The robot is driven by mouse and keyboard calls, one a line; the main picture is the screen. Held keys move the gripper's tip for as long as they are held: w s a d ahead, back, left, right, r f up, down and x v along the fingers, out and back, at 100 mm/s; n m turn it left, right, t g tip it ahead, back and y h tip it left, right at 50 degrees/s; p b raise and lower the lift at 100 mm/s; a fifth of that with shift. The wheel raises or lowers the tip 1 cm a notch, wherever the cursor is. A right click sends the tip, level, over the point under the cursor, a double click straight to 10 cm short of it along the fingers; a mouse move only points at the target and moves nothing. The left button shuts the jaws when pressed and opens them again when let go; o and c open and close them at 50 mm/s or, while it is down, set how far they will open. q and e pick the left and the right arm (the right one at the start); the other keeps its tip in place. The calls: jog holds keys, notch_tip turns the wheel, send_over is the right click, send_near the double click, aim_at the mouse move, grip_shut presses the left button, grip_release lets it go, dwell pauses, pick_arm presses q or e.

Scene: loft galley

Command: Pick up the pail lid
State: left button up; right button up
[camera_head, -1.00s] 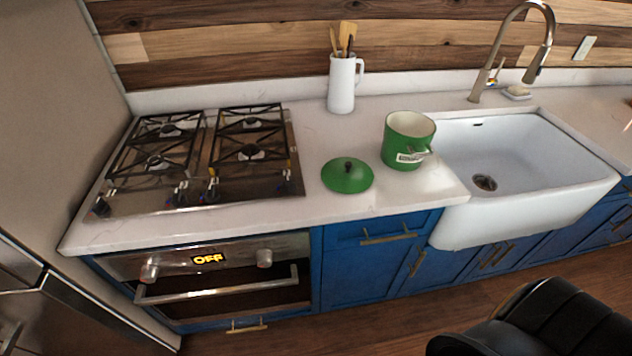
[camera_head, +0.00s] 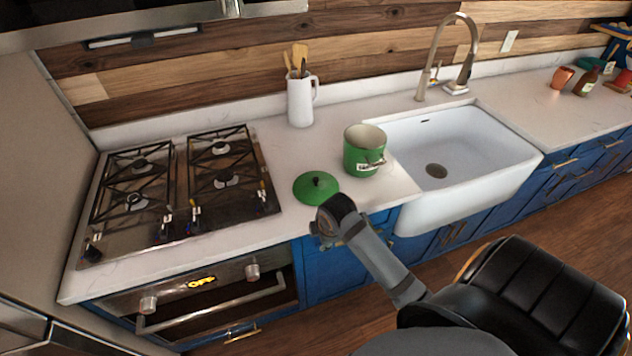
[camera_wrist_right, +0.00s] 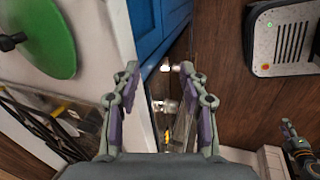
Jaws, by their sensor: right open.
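The pail lid (camera_head: 316,187) is a green disc with a dark knob, lying flat on the white counter between the stove and the green pail (camera_head: 364,151). It also shows at the upper left of the right wrist view (camera_wrist_right: 42,34), partly cut off. My right arm reaches up from the bottom in the head view, its wrist just in front of the lid. In the right wrist view my right gripper (camera_wrist_right: 165,75) is open and empty, beside the counter edge and apart from the lid. Part of what looks like my left gripper (camera_wrist_right: 298,145) shows at the lower right; its jaws are unclear.
The gas stove (camera_head: 180,190) is left of the lid. A white utensil jug (camera_head: 300,102) stands behind it, and the sink (camera_head: 470,150) is to the right. The counter's front edge and blue cabinets lie below. A black chair (camera_head: 535,300) stands at the lower right.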

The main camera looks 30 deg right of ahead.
jog(key=w+d+r+n, duration=0.1)
jog(key=w+n, duration=0.1)
jog(key=w+d+r+n, duration=0.1)
jog(key=w+r+n, duration=0.1)
jog(key=n, duration=0.1)
jog(key=w+d+r+n, duration=0.1)
jog(key=w+r+n, duration=0.1)
jog(key=n, duration=0.1)
jog(key=shift+w+d, duration=0.15)
jog(key=shift+w, duration=0.2)
jog(key=w+d+r+n, duration=0.5)
jog(key=w+r+n, duration=0.2)
jog(key=r+n, duration=0.3)
jog(key=n+p, duration=0.1)
jog(key=p, duration=0.1)
send_over(316, 179)
jog(key=s, duration=0.2)
jog(key=f, duration=0.6)
jog(key=shift+w, duration=0.2)
jog(key=p+x, duration=0.2)
jog(key=x, duration=0.2)
jog(key=shift+a+f, duration=0.15)
jog(key=shift+f, duration=0.25)
jog(key=shift+w+f, duration=0.1)
jog(key=shift+f, duration=0.2)
grip_shut()
jog(key=shift+r, duration=0.1)
